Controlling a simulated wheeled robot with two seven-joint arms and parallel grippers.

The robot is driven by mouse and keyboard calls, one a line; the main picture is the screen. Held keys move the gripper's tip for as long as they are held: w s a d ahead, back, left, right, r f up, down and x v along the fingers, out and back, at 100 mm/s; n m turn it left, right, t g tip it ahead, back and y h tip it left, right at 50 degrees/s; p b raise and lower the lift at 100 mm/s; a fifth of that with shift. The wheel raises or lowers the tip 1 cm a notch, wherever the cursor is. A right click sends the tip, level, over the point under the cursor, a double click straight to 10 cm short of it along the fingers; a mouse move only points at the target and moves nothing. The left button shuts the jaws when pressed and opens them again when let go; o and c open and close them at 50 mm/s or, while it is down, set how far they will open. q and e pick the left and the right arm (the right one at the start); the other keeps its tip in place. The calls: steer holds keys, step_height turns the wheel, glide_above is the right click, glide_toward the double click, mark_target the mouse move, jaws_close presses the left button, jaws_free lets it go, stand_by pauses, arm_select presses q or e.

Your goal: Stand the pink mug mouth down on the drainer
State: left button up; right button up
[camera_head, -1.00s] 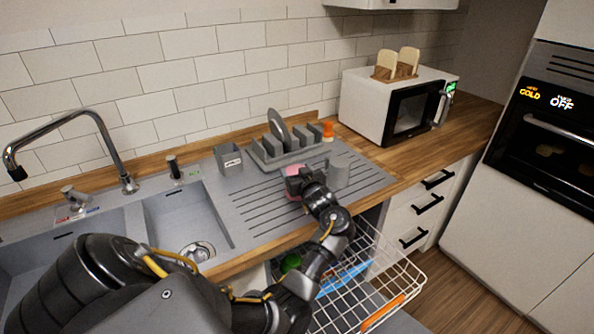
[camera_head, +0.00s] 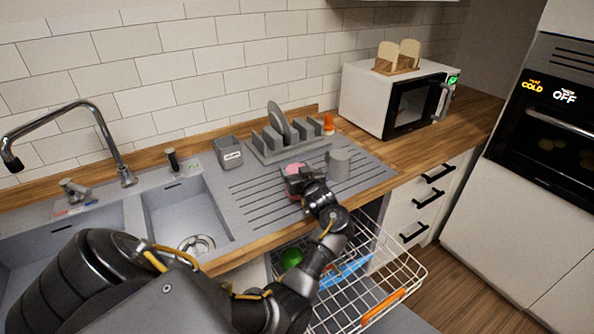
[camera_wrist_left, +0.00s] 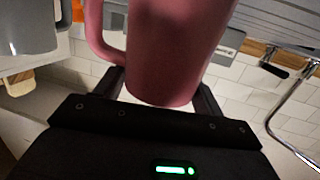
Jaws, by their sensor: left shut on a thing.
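The pink mug (camera_head: 295,168) is at the middle of the ribbed drainer (camera_head: 255,208), between my left gripper's fingers. My left gripper (camera_head: 300,183) is shut on it and hides much of its near side in the head view. In the left wrist view the pink mug (camera_wrist_left: 178,50) fills the upper middle, its handle on the left, with a finger of the left gripper (camera_wrist_left: 160,88) on each side. That view is upside down; the mug's closed end seems to face up. Whether its rim touches the drainer is hidden. My right gripper is out of view.
A grey mug (camera_head: 339,166) stands close on the right, also in the wrist view (camera_wrist_left: 28,28). Behind are a dish rack (camera_head: 290,148) with a plate and a grey holder (camera_head: 229,153). The sink (camera_head: 185,217) lies left; an open dishwasher basket (camera_head: 375,290) is below.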

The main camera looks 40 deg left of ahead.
arm_select(q)
steer(key=shift+f, duration=0.1)
steer(key=o, duration=1.2)
steer(key=shift+o, duration=0.2)
steer(key=shift+s+d, duration=0.1)
steer(key=shift+d, duration=0.2)
steer(key=b+v, duration=0.1)
steer(key=v, duration=0.6)
